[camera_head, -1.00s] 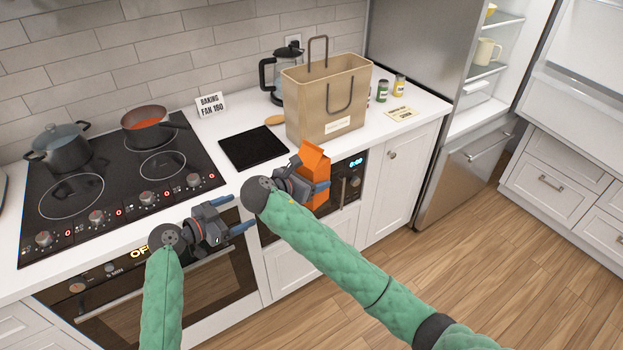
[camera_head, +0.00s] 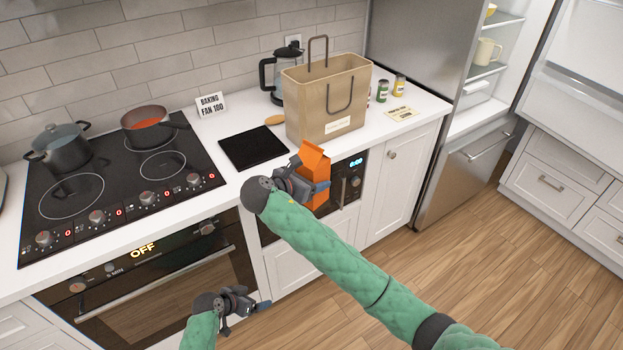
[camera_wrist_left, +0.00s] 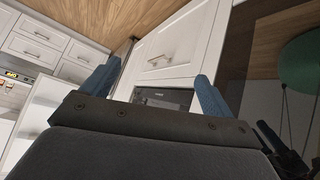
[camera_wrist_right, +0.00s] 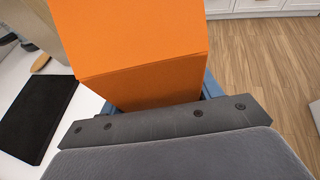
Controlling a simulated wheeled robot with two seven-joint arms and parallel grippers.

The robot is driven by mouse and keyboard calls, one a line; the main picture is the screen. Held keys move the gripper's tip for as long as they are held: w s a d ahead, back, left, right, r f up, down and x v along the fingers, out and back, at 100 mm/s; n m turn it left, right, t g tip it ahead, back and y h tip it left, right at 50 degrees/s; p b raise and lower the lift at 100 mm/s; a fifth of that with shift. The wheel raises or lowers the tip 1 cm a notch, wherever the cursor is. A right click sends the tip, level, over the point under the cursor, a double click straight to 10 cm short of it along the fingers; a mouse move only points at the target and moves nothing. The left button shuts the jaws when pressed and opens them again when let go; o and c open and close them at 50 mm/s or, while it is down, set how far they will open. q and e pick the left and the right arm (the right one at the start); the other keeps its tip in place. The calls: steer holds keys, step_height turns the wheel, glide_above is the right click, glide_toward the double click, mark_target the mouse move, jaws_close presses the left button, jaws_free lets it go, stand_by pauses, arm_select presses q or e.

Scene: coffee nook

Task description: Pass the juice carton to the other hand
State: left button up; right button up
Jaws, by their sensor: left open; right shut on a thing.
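The orange juice carton (camera_head: 314,172) is upright in front of the counter edge in the head view. My right gripper (camera_head: 318,188) is shut on it, and the carton also fills the upper middle of the right wrist view (camera_wrist_right: 130,45). My left gripper (camera_head: 262,306) is low in front of the oven, below and left of the carton and apart from it. In the left wrist view its two blue fingers (camera_wrist_left: 155,88) are spread with nothing between them.
A paper bag (camera_head: 320,108) stands on the counter, behind the carton in the head view. A black mat (camera_head: 253,147) lies left of it. The stove (camera_head: 110,190) holds a dark pot (camera_head: 62,148) and a pan (camera_head: 147,124). The floor to the right is clear.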

arm_select(q)
steer(key=s+d+f+n+g+y, duration=0.2)
steer(key=s+f+g+y, duration=0.3)
steer(key=s+f, duration=2.3)
steer(key=shift+s+f+n, duration=0.35)
steer(key=shift+s+n, duration=0.05)
steer(key=shift+s, duration=0.3)
